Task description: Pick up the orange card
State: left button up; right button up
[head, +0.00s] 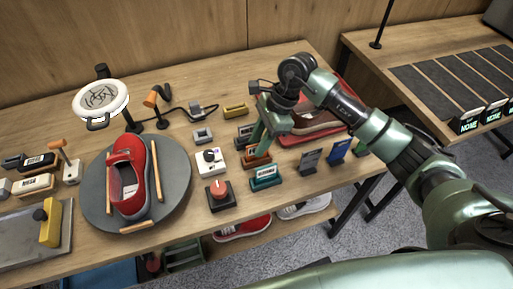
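The orange card (258,161) appears as a small orange-brown piece among the labelled blocks in the middle of the table, partly hidden by my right gripper. My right gripper (257,149) reaches down from the right with its green fingers right at the orange card. From this angle I cannot tell whether the fingers are closed on it or only beside it. My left gripper is not in view.
A teal labelled block (267,180), a red-knobbed box (220,194) and a white-knobbed box (210,161) stand close by. Grey (311,158) and blue (338,151) cards stand to the right. A red sneaker (128,180) sits on a round turntable (179,192) at left.

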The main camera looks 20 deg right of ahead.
jog(key=shift+x, duration=0.85)
jog(key=shift+d, duration=0.1)
grip_shut()
jog(key=shift+r, duration=0.1)
